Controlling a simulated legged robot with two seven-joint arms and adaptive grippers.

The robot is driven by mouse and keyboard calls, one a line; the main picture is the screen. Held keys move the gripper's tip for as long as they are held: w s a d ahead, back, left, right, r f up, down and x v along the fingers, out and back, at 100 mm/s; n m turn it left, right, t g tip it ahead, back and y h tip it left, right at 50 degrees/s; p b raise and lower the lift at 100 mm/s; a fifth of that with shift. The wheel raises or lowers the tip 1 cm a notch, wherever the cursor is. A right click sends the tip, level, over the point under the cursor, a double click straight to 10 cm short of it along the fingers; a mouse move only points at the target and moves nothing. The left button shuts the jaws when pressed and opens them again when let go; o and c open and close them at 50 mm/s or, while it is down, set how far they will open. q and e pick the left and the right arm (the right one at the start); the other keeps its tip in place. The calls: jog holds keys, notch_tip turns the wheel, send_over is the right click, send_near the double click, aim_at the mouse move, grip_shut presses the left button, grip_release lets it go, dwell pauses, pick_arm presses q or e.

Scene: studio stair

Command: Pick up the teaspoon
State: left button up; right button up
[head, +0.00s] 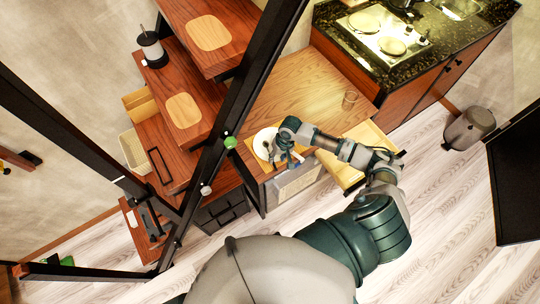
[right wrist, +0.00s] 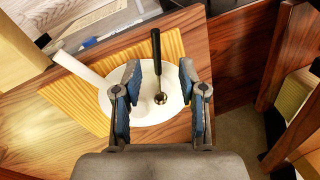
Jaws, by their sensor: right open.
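The teaspoon (right wrist: 156,52) has a black handle and a small shiny metal bowl. In the right wrist view it lies over a white plate (right wrist: 146,110), its bowl on the plate and its handle pointing away past the rim. My right gripper (right wrist: 158,74) is open, its two blue-padded fingers on either side of the teaspoon with gaps to both sides. I cannot tell how high the fingers are above it. In the head view the right gripper (head: 284,161) covers part of the plate (head: 264,141), and the teaspoon is not clear. My left gripper is not in view.
A yellow mat (right wrist: 175,42) lies under the plate on the wooden table (head: 300,83). An open drawer (head: 372,138) and dark stair beams (head: 245,85) are nearby.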

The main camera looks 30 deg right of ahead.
jog(key=shift+f, duration=0.75)
jog(key=f, duration=0.3)
jog(key=a+f, duration=0.1)
jog(key=f, duration=0.1)
jog(key=shift+w+f, duration=0.1)
jog(key=shift+w, duration=0.05)
jog(key=shift+d, duration=0.2)
grip_shut()
